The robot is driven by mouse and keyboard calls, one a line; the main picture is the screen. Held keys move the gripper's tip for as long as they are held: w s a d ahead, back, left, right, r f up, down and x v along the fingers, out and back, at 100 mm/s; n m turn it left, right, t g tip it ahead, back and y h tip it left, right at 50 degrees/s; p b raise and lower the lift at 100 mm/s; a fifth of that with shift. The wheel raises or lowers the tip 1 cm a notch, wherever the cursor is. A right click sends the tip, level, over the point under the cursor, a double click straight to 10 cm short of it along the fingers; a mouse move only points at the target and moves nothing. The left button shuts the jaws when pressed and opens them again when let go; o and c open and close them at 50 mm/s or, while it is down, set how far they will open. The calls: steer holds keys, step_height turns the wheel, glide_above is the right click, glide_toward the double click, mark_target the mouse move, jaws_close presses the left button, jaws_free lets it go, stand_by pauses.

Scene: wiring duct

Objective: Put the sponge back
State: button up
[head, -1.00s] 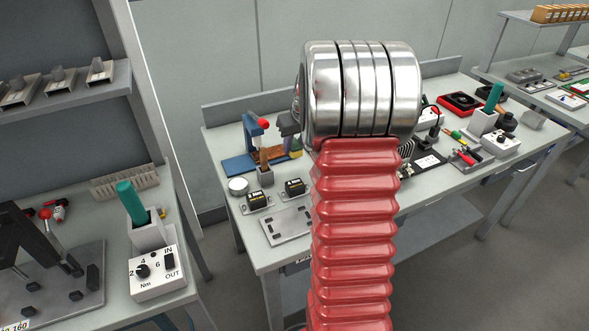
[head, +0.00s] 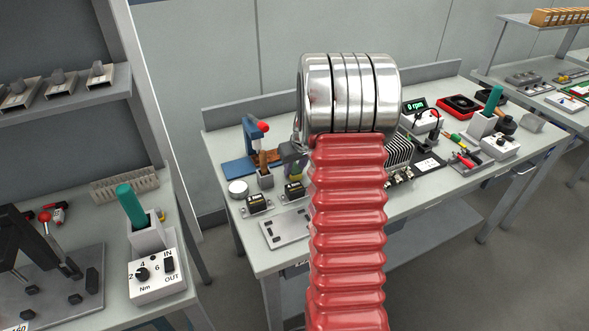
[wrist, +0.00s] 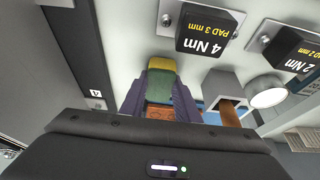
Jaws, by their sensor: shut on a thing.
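In the wrist view, the yellow and green sponge (wrist: 162,88) is held between the two purple-grey fingers of my gripper (wrist: 160,76). The fingers press on its sides. In the head view, my gripper (head: 293,152) is low over the left part of the middle bench, partly hidden by my arm. Only a small part of the sponge (head: 296,169) shows there below it. A brown surface (wrist: 160,112) shows beyond the sponge in the wrist view. I cannot tell whether the sponge touches anything below.
A grey holder with a brown handle (head: 265,178) stands beside the gripper. Black torque blocks (head: 257,203) (head: 294,190), a white round tin (head: 238,187) and a blue stand with a red knob (head: 251,135) are close by. A slotted plate (head: 287,228) lies at the front edge.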

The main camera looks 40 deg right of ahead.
steer(key=shift+f, duration=0.25)
steer(key=o, duration=1)
steer(key=shift+r, duration=0.1)
steer(key=v, duration=1.2)
